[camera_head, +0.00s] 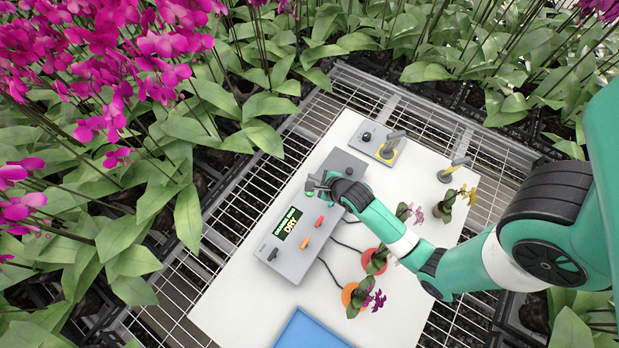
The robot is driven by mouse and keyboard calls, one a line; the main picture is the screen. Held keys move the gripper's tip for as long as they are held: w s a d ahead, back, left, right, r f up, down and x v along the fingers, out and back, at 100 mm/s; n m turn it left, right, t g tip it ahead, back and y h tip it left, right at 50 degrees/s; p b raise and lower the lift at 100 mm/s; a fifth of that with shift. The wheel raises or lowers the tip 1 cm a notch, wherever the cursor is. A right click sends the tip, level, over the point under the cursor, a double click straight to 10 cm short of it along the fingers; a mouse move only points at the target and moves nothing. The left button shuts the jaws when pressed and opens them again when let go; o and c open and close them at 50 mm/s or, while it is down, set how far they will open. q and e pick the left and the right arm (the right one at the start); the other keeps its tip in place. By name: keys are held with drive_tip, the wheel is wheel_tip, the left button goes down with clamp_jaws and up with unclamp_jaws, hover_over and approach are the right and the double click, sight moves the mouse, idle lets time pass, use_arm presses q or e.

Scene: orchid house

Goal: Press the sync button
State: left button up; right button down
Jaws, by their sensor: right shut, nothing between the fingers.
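A grey console (287,263) lies on the white board, slanting from lower left to upper right. It has a small lit display (288,228) with green text and the word DRY in orange. Beside the display are a red control (319,221) and an orange control (304,242). A dark control (272,255) sits at the lower left end and a dark round knob (348,171) near the upper right end. I cannot read which one is the sync button. My right gripper (314,184) is shut and empty over the console's upper middle; contact cannot be told. It hides the surface beneath.
Small potted orchids (376,261) stand to the right, with cables between. Tall orchids surround the mesh bench (440,112).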

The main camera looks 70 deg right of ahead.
drive_tip(key=b, duration=0.7)
hover_over(313, 194)
wheel_tip(313, 194, down, 8)
drive_tip(key=shift+a+r, duration=0.1)
drive_tip(key=shift+r, duration=0.05)
drive_tip(key=shift+f+b, duration=0.4)
idle(1.1)
drive_tip(key=shift+f, duration=0.4)
drive_tip(key=shift+f+b, duration=0.45)
drive_tip(key=shift+b, duration=0.05)
idle(0.3)
drive_tip(key=shift+r, duration=0.15)
drive_tip(key=shift+r+p, duration=0.75)
drive_tip(key=shift+p, duration=0.15)
